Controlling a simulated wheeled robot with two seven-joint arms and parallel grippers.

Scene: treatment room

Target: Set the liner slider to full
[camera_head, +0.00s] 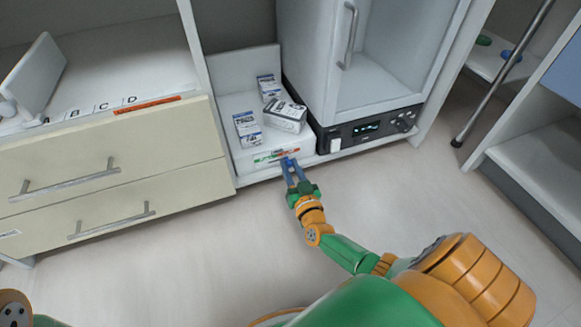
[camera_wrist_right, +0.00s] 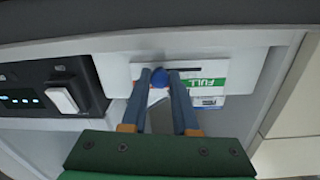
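The liner slider is on a small white panel (camera_head: 262,158) on the front edge of the cabinet shelf, with green and red marks. In the right wrist view, its round blue knob (camera_wrist_right: 159,78) sits between my right fingertips. A dark slot (camera_wrist_right: 211,69) runs to the right of the knob there, above a green FULL label (camera_wrist_right: 208,83). That label lies beyond the right finger, apart from the knob. My right gripper (camera_head: 291,163) has its blue fingers at the panel, and the fingers appear closed against both sides of the knob. My left gripper is out of view.
Several small boxes, one a white box (camera_head: 286,116), sit on the shelf above the panel. A black control unit (camera_head: 368,130) with a display and knobs is close on the right. Cream drawers (camera_head: 110,165) stand left. The floor in front is clear.

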